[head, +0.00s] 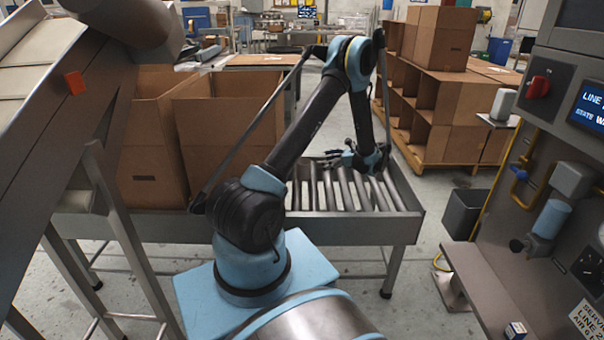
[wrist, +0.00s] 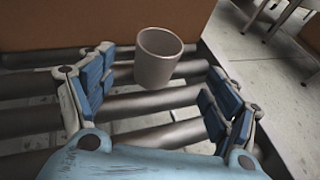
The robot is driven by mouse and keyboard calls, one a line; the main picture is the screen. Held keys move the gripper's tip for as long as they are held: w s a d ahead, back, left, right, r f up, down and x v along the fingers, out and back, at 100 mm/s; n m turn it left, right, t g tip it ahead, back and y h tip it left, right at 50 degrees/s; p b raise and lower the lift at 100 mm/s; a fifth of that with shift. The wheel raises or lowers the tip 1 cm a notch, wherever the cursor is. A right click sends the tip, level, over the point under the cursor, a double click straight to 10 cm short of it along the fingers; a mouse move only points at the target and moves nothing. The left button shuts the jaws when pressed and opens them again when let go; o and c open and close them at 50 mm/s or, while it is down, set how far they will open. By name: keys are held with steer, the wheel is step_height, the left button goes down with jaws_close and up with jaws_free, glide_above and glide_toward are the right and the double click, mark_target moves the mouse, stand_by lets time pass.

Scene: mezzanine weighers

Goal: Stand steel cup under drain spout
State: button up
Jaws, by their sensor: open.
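The steel cup (wrist: 157,64) is a plain grey cup with its open rim up. In the wrist view it stands on the conveyor rollers, before a brown cardboard wall. I cannot make it out in the head view. My gripper (wrist: 160,82) is open and empty, its blue-padded fingers to the left and right, with the cup ahead of the gap between them. In the head view my gripper (head: 340,158) is low over the rollers. A blue cylindrical unit (head: 551,218) with a black fitting hangs on the right panel. I cannot tell whether the drain spout is part of it.
The roller conveyor (head: 365,230) carries large open cardboard boxes (head: 150,145) on its left. A grey ledge (head: 490,280) juts out below the right panel, with a small box (head: 515,331) on it. A dark bin (head: 464,213) and cardboard shelving (head: 440,115) stand beyond.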

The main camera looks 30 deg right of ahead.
steer(key=x, duration=1.1)
steer(key=shift+w+a+f, duration=0.1)
steer(key=shift+w+a, duration=0.1)
steer(key=shift+a, duration=0.1)
steer(key=c, duration=1.3)
step_height(320, 180, up, 10)
